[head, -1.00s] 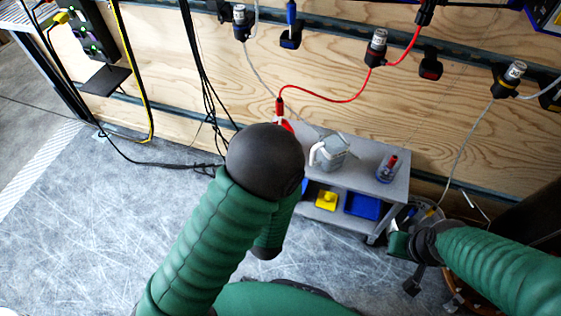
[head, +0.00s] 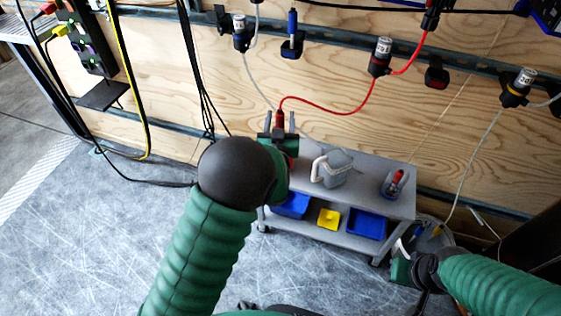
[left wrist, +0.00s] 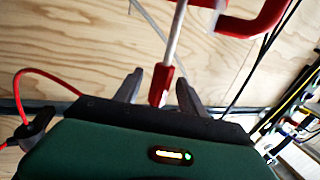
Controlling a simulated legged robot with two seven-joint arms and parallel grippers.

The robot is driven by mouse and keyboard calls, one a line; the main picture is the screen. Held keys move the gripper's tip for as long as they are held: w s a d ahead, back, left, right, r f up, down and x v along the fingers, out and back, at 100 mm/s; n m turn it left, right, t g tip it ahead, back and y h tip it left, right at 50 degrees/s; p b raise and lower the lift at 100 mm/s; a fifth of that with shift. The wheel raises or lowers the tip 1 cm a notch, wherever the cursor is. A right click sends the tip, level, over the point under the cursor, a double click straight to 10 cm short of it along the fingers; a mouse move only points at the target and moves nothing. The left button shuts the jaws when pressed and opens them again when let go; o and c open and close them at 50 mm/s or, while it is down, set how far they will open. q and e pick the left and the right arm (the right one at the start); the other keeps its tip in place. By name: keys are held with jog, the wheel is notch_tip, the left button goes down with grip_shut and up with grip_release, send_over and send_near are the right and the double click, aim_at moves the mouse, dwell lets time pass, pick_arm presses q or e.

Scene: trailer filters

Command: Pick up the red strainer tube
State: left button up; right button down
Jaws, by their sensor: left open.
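My left gripper (head: 279,124) is open, with its two fingers pointing up toward the plywood wall. A red tube end (head: 281,117), with a red hose running up from it, shows between the fingers in the head view. In the left wrist view a pale rod with a red end (left wrist: 160,86) stands slightly tilted between the open fingers (left wrist: 158,86). I cannot tell whether a finger touches it. My left gripper body hides its lower part in the head view. My right gripper (head: 402,266) is low at the right; its jaws are unclear.
A grey cart (head: 385,205) carries a grey jug (head: 333,168) and a holder with a red-capped item (head: 397,179). Blue bins (head: 367,223) and a yellow bin (head: 328,218) sit on its lower shelf. A bucket (head: 434,235) stands right of it. Cables hang along the wall.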

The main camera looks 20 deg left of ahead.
pick_arm(q)
jog(key=shift+r, duration=0.1)
grip_shut()
dwell(1.3)
